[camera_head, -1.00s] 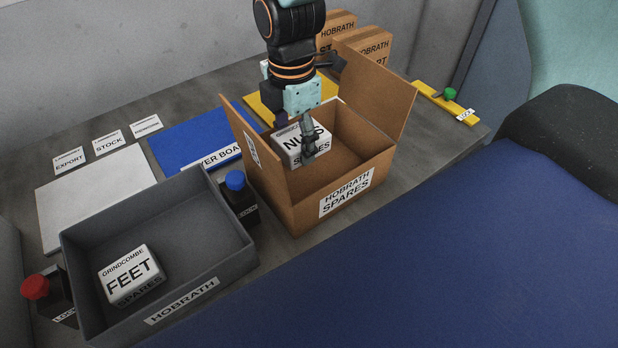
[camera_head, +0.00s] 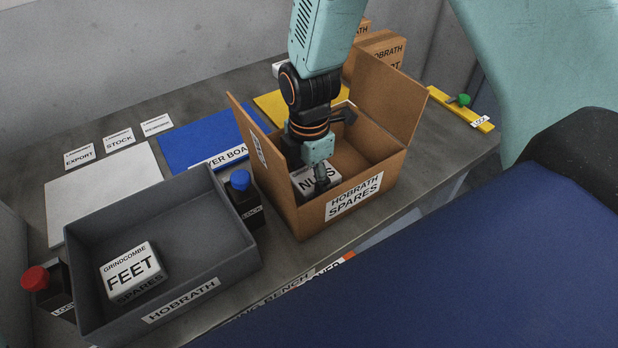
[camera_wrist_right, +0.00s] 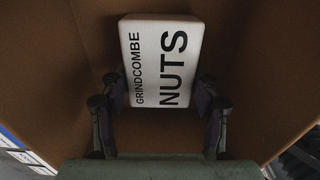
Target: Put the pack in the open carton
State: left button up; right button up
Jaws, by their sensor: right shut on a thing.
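The white pack marked NUTS (camera_head: 328,179) is inside the open brown carton labelled HOBRATH SPARES (camera_head: 366,212), low between its walls. My right gripper (camera_head: 321,181) reaches down into the carton and is shut on the pack. In the right wrist view the NUTS pack (camera_wrist_right: 161,62) sits between the two fingers of the right gripper (camera_wrist_right: 160,110), with brown cardboard around it. I cannot tell whether the pack touches the carton floor. The carton's side flaps stand up. A second white pack marked FEET (camera_head: 132,268) lies in the grey HOBRATH tray (camera_head: 210,262). My left gripper is not in view.
Blue (camera_head: 200,135) and white (camera_head: 105,190) boards lie behind. Closed cartons (camera_head: 380,52) stand at the back; a yellow strip (camera_head: 455,105) lies right.

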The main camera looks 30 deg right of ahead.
aim_at(306, 178)
jog(key=shift+w+a+f, duration=0.1)
jog(key=shift+w+a, duration=0.1)
jog(key=o, duration=0.9)
jog(key=shift+c, duration=0.2)
jog(key=o, duration=0.4)
jog(key=shift+s+d, duration=0.15)
jog(key=shift+s, duration=0.1)
jog(key=shift+w, duration=0.15)
notch_tip(306, 178, up, 12)
jog(key=p, duration=0.1)
jog(key=shift+p, duration=0.4)
